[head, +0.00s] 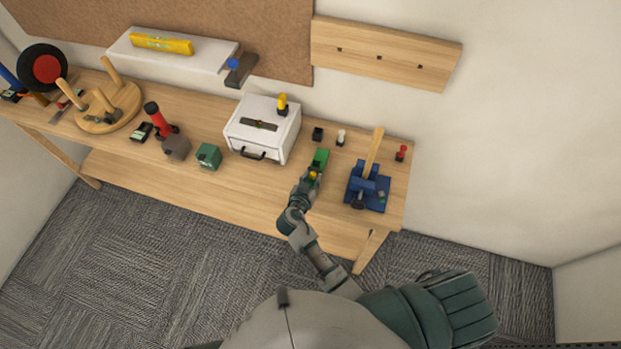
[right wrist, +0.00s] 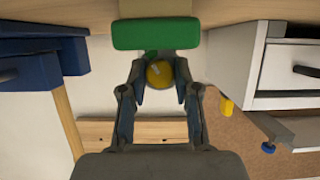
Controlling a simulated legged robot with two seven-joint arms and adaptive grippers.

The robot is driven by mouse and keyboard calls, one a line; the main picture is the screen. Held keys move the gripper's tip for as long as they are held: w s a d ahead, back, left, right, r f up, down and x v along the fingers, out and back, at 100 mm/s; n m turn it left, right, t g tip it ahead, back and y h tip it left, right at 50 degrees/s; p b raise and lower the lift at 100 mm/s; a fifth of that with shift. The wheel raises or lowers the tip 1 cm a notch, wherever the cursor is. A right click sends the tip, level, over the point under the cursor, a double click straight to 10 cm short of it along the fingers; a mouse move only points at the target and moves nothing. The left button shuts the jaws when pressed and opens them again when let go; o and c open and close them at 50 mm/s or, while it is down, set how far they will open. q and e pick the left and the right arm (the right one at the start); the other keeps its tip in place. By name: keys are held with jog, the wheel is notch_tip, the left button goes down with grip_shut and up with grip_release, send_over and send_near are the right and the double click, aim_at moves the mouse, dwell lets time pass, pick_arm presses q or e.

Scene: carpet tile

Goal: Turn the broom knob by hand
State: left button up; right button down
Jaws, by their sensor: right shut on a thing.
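The broom (head: 320,157) is a small green piece near the front edge of the workbench, and its green bar (right wrist: 155,33) shows large in the right wrist view. Its round yellow knob (right wrist: 159,74) sits just beside the bar; the same knob shows small in the head view (head: 313,175). My right gripper (head: 309,181) reaches over the bench's front edge. In the right wrist view its two fingers (right wrist: 160,85) stand on either side of the knob and are shut on it. The fingers hide the knob's sides. My left gripper is not in view.
A blue vise (head: 368,192) holding a wooden stick stands right of the broom. A white drawer box (head: 262,135) stands to the left. A black block (head: 318,134), a white peg (head: 340,138) and a red peg (head: 402,153) stand behind. A green box (head: 208,156) is further left.

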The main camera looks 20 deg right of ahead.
jog(key=shift+a+f, duration=0.1)
jog(key=shift+a, duration=0.25)
jog(key=shift+n, duration=0.3)
jog(key=shift+s+d, duration=0.1)
jog(key=shift+d, duration=0.15)
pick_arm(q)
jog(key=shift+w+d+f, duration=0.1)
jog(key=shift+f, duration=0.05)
pick_arm(e)
jog(key=shift+a, duration=0.1)
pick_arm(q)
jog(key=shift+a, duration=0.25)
pick_arm(e)
jog(key=c, duration=0.9)
grip_release()
jog(key=shift+o, duration=0.2)
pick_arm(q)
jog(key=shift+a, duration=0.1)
pick_arm(e)
jog(key=v, duration=1.2)
jog(key=shift+a, duration=0.15)
